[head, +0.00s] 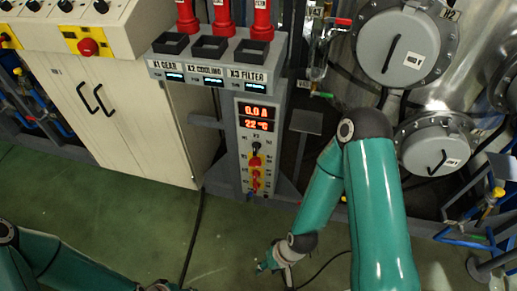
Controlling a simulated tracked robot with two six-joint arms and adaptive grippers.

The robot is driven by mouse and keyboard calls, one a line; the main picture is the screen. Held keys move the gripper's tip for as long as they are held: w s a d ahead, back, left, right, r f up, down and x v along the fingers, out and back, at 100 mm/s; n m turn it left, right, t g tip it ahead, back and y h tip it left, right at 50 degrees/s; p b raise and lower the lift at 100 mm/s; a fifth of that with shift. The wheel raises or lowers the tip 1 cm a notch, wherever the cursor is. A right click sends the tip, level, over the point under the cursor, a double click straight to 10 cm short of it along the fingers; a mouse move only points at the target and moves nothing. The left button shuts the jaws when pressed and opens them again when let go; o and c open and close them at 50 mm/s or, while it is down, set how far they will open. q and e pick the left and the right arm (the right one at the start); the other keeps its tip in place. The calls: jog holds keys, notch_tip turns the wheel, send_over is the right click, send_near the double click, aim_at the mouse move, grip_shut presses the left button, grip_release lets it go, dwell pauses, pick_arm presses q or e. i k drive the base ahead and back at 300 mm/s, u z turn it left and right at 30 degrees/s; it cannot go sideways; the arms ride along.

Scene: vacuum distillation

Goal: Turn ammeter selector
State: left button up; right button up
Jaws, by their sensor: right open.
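The ammeter selector (256,147) is a small dark knob on the grey upright panel (242,165), below the red displays reading "0.0 A" and "22 °C" (257,117). Marks around it are too small to read fully. My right gripper (266,268) is open, low over the green floor, below the panel and apart from the selector. No object shows in it. My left gripper (160,287) barely shows at the bottom edge, largely cut off, so its jaws cannot be made out.
Red and yellow switches (255,174) sit under the selector. Above are stations marked X1 GEAR, X2 COOLING and X3 FILTER (208,72), with red columns behind. A white cabinet (130,110) stands left, a metal vessel (405,50) right.

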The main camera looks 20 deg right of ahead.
aim_at(256, 145)
jog(key=u, duration=1.55)
jog(key=i, duration=0.1)
jog(key=z, duration=2.75)
jog(key=k, duration=1.3)
jog(key=u, duration=1.1)
jog(key=i, duration=1.05)
